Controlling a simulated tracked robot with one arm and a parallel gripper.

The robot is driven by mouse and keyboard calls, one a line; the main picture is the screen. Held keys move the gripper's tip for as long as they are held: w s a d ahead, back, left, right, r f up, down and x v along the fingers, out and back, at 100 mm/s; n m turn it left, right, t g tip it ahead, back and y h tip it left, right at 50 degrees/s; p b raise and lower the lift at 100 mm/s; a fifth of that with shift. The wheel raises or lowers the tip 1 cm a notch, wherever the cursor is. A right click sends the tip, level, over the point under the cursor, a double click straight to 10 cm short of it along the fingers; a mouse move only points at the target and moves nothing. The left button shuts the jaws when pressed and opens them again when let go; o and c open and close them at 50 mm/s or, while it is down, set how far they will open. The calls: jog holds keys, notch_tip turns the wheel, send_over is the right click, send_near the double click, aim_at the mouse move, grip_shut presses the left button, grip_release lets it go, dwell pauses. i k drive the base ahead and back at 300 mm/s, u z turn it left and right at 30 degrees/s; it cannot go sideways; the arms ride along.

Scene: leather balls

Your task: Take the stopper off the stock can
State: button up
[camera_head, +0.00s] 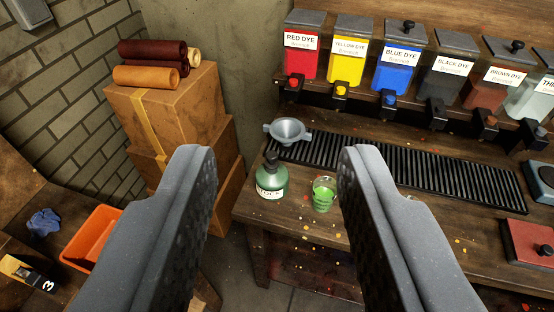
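The stock can (272,184) is a small green can with a white label, upright near the left front corner of the wooden bench (300,228). Its dark stopper (270,159) sits in the top. My gripper (263,165) is open and empty, its two grey fingers wide apart. In the picture, the can lies between the fingers but beyond them, apart from both. A clear cup with green liquid (323,193) stands just right of the can, close to the right finger.
A grey funnel (288,131) stands right behind the can, at the end of a black ribbed drip mat (420,170). Dye containers with taps, such as the red one (301,55), line the shelf behind. Stacked boxes (165,115) and an orange tray (92,238) are on the left.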

aim_at(272, 162)
jog(key=z, duration=0.05)
jog(key=i, duration=0.9)
jog(key=u, duration=0.1)
